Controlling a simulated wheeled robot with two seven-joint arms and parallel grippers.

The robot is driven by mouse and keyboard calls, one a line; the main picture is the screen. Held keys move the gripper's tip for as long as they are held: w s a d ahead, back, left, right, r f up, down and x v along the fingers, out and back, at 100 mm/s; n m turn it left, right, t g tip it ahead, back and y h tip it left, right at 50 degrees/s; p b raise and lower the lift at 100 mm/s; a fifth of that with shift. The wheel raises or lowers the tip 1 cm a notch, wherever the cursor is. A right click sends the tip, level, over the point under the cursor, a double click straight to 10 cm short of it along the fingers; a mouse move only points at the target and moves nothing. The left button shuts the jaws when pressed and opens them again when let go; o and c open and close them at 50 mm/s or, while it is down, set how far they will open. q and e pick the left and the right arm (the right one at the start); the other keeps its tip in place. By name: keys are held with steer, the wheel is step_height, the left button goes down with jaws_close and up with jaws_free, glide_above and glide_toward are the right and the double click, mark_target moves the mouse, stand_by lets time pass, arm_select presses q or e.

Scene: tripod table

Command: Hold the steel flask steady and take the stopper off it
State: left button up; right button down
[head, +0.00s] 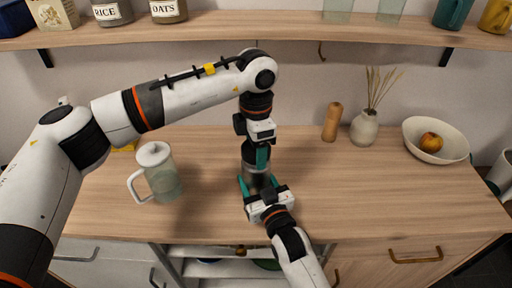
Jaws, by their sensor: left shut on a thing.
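The steel flask (257,179) stands upright on the wooden counter, near the middle of the head view. Its top is covered by my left gripper (261,160), which points straight down over it. The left gripper is shut on the stopper at the flask's top; the stopper itself is mostly hidden. My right gripper (259,184) reaches in from the front, with one teal finger on each side of the flask body. I cannot tell whether those fingers press on the flask or stand a little apart from it.
A glass jug with a white lid (162,176) stands left of the flask. At the back right are a wooden mill (331,122), a vase with dried stems (364,128) and a white bowl (450,151) holding fruit. A shelf (250,24) runs above. The counter right of the flask is clear.

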arm_select(q)
steer(key=shift+r, duration=0.15)
arm_select(e)
steer(key=shift+f, duration=0.15)
arm_select(q)
steer(key=shift+r, duration=0.9)
steer(key=shift+r, duration=2.05)
arm_select(e)
steer(key=shift+c, duration=1.6)
jaws_free()
